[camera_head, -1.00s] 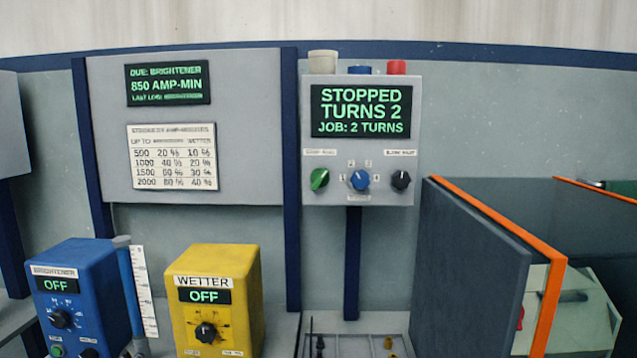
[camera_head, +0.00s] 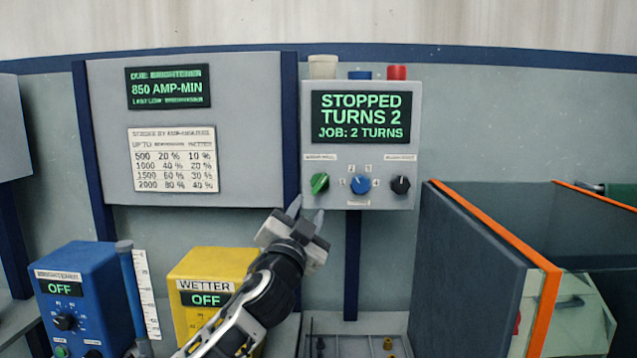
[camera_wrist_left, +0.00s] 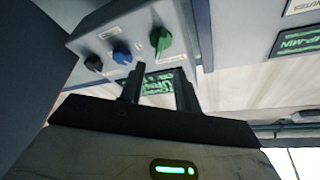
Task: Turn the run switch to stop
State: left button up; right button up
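A grey control box (camera_head: 309,140) carries a green knob (camera_head: 320,183), a blue knob (camera_head: 361,185) and a black knob (camera_head: 400,185) in a row. The small labels are too blurred to read, so I cannot tell which is the run switch. The box's display (camera_head: 360,116) reads "STOPPED TURNS 2, JOB: 2 TURNS". My left gripper (camera_head: 306,213) is open and empty, just below and left of the green knob. In the left wrist view, its two separated fingers (camera_wrist_left: 160,90) point toward the box, with the green knob (camera_wrist_left: 161,40) beyond them. My right gripper is not in view.
A blue brightener unit (camera_head: 84,290) and a yellow wetter unit (camera_head: 205,265), both showing OFF, stand below left. A dark orange-edged tank (camera_head: 455,270) stands right of the box. A navy post (camera_head: 291,130) stands left.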

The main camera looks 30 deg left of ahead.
aim_at(320, 185)
pick_arm(q)
jog(key=p+x, duration=0.1)
jog(key=x, duration=0.7)
jog(key=shift+w+a+p, duration=0.1)
jog(key=shift+w+p, duration=0.2)
jog(key=shift+p, duration=0.1)
grip_shut()
